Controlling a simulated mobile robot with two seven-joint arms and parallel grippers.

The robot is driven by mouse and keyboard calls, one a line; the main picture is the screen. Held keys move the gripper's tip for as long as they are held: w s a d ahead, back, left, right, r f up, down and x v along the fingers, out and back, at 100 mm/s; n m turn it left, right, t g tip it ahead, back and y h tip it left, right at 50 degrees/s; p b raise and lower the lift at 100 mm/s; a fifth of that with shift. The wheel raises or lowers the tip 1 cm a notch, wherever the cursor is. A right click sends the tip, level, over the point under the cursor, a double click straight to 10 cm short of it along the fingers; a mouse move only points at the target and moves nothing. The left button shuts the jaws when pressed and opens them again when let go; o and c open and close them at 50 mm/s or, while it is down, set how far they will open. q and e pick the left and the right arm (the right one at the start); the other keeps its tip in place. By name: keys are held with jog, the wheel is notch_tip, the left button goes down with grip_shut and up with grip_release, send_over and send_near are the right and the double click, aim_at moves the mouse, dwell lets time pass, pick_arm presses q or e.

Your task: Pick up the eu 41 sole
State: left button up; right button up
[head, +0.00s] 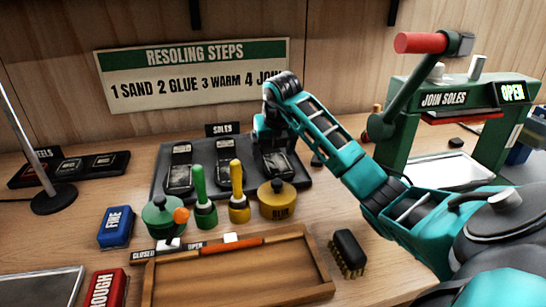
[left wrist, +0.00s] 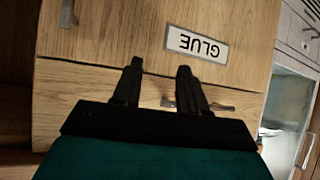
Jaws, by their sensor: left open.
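Three dark soles stand in a dark rack (head: 212,189) under a small "SOLES" sign (head: 223,129) in the head view: a left sole (head: 180,169), a middle sole (head: 228,177) and a right sole (head: 280,165). Their size marks are too small to read, so I cannot tell which is EU 41. My right gripper (head: 272,146) is at the top of the right sole and partly hides it. Its fingers are too hidden to show whether they are open or shut. My left gripper (left wrist: 160,84) is open and empty in the left wrist view, before a wooden front with a "GLUE" label (left wrist: 197,44).
Green (head: 203,197) and yellow (head: 238,197) brushes and a glue pot (head: 283,199) stand before the rack. A wooden tray (head: 235,279) and black brush (head: 348,252) lie nearer. The green sole press (head: 425,130) stands at right, a lamp (head: 52,199) at left.

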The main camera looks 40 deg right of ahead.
jog(key=c, duration=1.1)
jog(key=shift+r, duration=0.1)
